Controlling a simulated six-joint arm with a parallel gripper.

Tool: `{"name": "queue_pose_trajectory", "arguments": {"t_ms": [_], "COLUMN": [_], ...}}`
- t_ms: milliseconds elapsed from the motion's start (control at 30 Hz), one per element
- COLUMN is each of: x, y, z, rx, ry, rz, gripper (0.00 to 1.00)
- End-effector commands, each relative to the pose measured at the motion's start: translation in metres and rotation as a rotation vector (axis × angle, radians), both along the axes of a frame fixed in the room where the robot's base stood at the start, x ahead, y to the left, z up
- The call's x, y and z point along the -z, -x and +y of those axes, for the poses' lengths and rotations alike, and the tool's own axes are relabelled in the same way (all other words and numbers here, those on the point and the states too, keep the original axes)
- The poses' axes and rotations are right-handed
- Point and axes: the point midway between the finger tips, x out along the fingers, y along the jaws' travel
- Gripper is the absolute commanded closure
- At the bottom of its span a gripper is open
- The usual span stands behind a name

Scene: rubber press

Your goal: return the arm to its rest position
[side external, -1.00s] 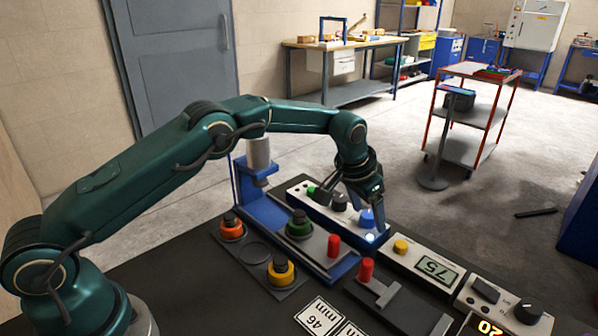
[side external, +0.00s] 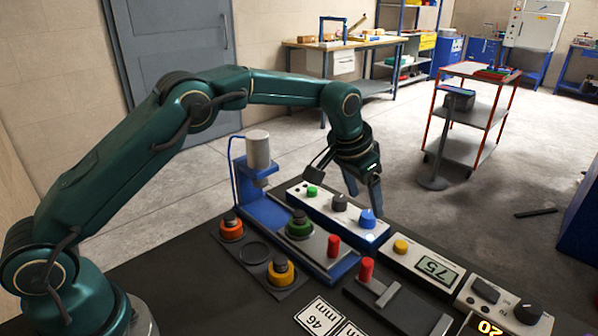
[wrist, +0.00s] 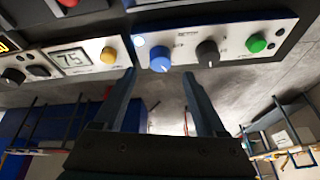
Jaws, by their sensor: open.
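My gripper (side external: 362,189) hangs in the air above and just behind the white control panel of the blue press (side external: 347,224), with its fingers pointing down. In the wrist view my gripper (wrist: 164,78) shows two fingers spread apart with nothing between them. The panel carries a blue knob (side external: 368,218), a black knob (side external: 340,202) and a green button (side external: 312,191). In the wrist view the blue knob (wrist: 160,60) lies just beyond the fingertips, apart from them. The black knob (wrist: 207,53) and green button (wrist: 256,43) sit to its right.
The press column (side external: 258,152) stands left of my gripper. A display unit reading 75 (side external: 436,269) is at right. Red handles (side external: 334,245) stick up in front. The air above is free.

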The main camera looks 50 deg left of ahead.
Motion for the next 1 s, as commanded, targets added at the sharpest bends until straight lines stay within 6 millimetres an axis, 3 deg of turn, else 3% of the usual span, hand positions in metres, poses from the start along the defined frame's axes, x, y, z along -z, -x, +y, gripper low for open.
{"name": "queue_pose_trajectory", "arguments": {"t_ms": [200, 333, 467, 700, 833, 1000], "x": [-0.009, -0.05, -0.098, -0.155, -0.17, -0.171], "y": [-0.002, -0.004, 0.013, 0.073, 0.112, 0.168], "z": [0.002, 0.007, 0.017, 0.035, 0.043, 0.052], "rx": [-0.005, -0.016, -0.036, -0.076, -0.1, -0.13], "ry": [0.003, 0.012, 0.022, 0.036, 0.043, 0.051], "rz": [-0.02, -0.096, -0.158, -0.22, -0.24, -0.249], "gripper": [0.27, 0.27, 0.27, 0.27, 0.27, 0.27]}}
